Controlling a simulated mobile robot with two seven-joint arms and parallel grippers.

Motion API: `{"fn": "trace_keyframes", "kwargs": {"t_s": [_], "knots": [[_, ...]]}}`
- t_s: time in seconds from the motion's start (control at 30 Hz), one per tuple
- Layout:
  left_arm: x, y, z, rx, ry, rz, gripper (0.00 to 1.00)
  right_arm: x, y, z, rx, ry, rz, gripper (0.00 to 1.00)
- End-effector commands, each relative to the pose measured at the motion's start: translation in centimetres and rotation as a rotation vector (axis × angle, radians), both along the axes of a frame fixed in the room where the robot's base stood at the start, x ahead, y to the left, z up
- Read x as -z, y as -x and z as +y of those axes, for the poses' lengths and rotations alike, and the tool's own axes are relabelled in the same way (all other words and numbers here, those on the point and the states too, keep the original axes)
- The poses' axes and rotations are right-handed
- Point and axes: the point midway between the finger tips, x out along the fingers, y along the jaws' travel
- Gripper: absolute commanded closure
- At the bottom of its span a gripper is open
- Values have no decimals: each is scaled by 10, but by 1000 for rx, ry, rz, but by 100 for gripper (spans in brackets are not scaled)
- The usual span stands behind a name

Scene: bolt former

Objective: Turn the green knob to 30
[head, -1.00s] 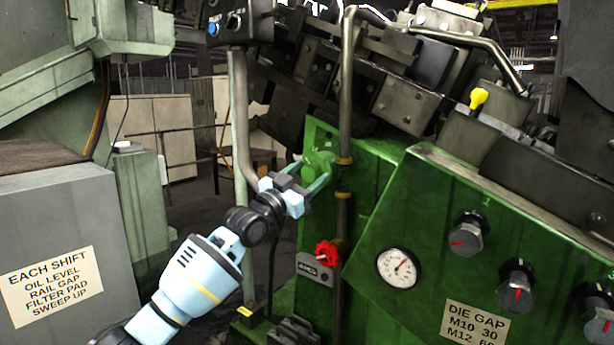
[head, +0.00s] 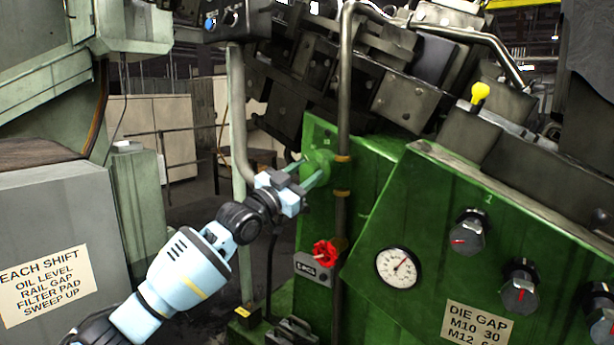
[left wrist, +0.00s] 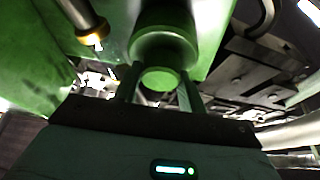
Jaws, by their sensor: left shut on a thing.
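The green knob (head: 318,162) sticks out of the green machine housing, just left of an upright pipe. My left gripper (head: 308,176) reaches it from the lower left and is shut on it. In the left wrist view the round green knob (left wrist: 160,78) sits between the two fingers of my left gripper (left wrist: 158,88), one finger on each side. I cannot read any scale or number on the knob. My right gripper is not in view.
A steel pipe (head: 343,100) runs upright close to the knob. A grey cabinet (head: 120,250) stands at left.

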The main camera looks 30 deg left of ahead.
Motion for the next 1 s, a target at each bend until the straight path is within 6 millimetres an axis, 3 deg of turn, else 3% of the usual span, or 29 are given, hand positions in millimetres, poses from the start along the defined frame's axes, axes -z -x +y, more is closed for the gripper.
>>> {"fn": "trace_keyframes", "kwargs": {"t_s": [0.33, 1.0], "knots": [[-1, 0, 2, -4, -208, -17, 82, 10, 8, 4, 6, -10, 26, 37], [-6, 2, 1, -4, -570, -52, 82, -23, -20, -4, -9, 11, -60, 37]]}}
